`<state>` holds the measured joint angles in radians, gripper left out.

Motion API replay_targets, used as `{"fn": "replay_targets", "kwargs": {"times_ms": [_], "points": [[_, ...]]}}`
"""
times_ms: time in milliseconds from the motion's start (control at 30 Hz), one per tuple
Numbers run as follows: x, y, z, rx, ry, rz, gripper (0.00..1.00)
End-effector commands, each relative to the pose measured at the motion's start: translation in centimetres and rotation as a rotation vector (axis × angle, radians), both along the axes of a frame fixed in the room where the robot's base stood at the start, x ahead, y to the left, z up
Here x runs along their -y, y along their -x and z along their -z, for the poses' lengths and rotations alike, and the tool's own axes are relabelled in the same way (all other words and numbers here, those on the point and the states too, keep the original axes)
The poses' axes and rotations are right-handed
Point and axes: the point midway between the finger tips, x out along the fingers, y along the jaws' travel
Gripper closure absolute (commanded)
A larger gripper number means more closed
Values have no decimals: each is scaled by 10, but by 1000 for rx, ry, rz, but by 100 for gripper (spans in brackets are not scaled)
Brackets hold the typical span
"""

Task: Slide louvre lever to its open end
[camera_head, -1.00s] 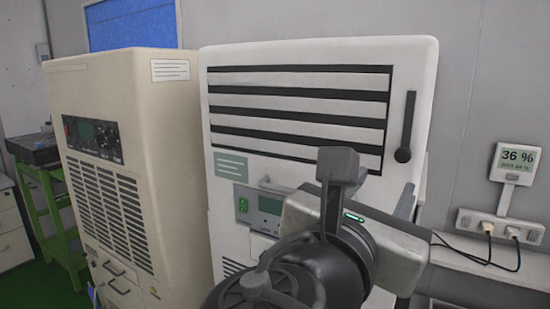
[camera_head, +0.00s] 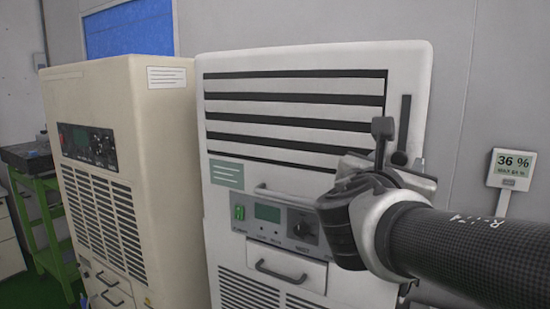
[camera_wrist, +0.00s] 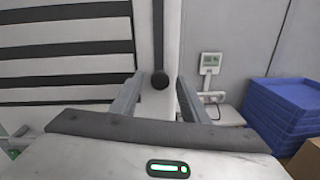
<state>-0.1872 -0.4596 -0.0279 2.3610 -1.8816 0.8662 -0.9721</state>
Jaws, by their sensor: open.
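The louvre lever is a round dark knob (camera_head: 399,158) at the bottom end of a dark vertical slot (camera_head: 405,122), right of the slatted louvre panel (camera_head: 295,105) on the white cabinet. In the wrist view the knob (camera_wrist: 160,79) appears between the two fingers of my gripper (camera_wrist: 158,88), which are apart and empty. My gripper (camera_head: 384,130) is also in the head view, just in front of and left of the knob. Whether a finger touches the knob cannot be told. The louvre slats show as white strips with dark gaps.
A beige cabinet (camera_head: 125,190) stands close on the left. The white cabinet has a handle (camera_head: 288,196) and a control panel (camera_head: 268,213) below the louvre. A wall display (camera_head: 512,168) reads 36 %. Blue stacked crates (camera_wrist: 280,112) and a cardboard box (camera_wrist: 302,150) are at the right.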

Motion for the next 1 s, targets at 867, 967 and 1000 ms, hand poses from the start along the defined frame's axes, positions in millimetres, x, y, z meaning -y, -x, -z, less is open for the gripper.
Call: {"fn": "replay_targets", "kwargs": {"times_ms": [867,967,1000], "points": [[0,0,-57,2,-1,2,100],[0,0,-77,1,0,2,100],[0,0,-83,2,-1,2,100]]}}
